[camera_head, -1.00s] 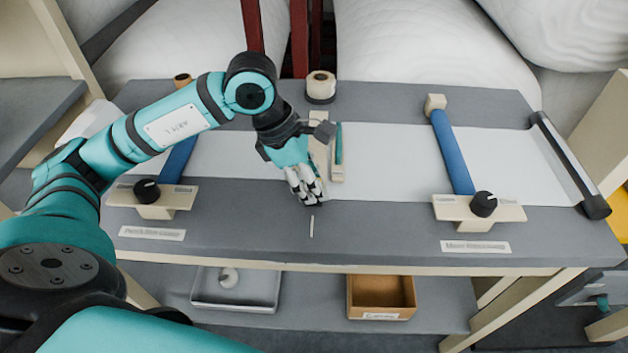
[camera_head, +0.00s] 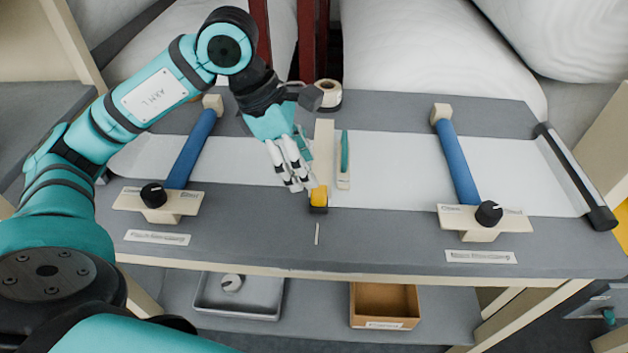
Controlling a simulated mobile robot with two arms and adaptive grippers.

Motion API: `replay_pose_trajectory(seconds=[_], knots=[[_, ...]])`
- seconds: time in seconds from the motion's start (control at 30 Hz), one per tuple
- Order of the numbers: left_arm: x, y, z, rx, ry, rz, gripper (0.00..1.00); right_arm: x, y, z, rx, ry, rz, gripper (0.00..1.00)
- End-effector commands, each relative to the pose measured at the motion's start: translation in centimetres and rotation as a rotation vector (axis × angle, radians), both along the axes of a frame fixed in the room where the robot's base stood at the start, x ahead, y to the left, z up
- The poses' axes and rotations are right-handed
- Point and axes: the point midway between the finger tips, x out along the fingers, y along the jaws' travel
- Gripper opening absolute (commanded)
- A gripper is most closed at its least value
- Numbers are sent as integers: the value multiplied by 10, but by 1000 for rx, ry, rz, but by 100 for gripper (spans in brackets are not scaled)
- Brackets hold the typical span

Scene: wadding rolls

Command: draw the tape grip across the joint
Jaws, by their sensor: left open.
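The yellow tape grip (camera_head: 319,196), on a small dark block, sits at the front end of a pale strip (camera_head: 324,150) that runs front to back over the middle of the white wadding sheet (camera_head: 390,170). A tape roll (camera_head: 328,94) stands behind the strip. My left gripper (camera_head: 296,184) is open and empty, its fingertips just left of the grip; I cannot tell whether they touch it. The joint itself is not clear to see; the strip covers the middle. My right gripper is not in view.
A blue clamp bar (camera_head: 190,150) crosses the sheet at left and another (camera_head: 458,160) at right, each with a black knob. A teal-handled tool (camera_head: 344,155) lies right of the strip.

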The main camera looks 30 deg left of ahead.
Motion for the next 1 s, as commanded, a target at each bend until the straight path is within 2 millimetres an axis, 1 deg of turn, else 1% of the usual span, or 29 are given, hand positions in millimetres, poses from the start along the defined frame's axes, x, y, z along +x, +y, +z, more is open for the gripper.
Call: replay_pose_trajectory(seconds=[0.03, 0.1, 0.2, 0.3, 0.87, 0.93, 1.0], knots=[[-1, 4, 10, -1, -5, 2, 50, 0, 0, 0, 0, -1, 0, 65], [-3, 8, 21, -1, -3, 1, 50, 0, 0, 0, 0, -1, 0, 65], [-6, 12, 33, -1, -1, 1, 50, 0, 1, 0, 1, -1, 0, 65], [-7, 14, 39, -2, -1, 0, 50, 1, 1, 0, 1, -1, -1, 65], [-8, 15, 42, 0, 1, 0, 50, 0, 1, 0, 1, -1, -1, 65], [-8, 15, 45, -1, 0, 0, 50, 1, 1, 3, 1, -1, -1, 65], [-8, 15, 54, -1, 0, 0, 50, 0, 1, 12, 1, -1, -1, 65]])
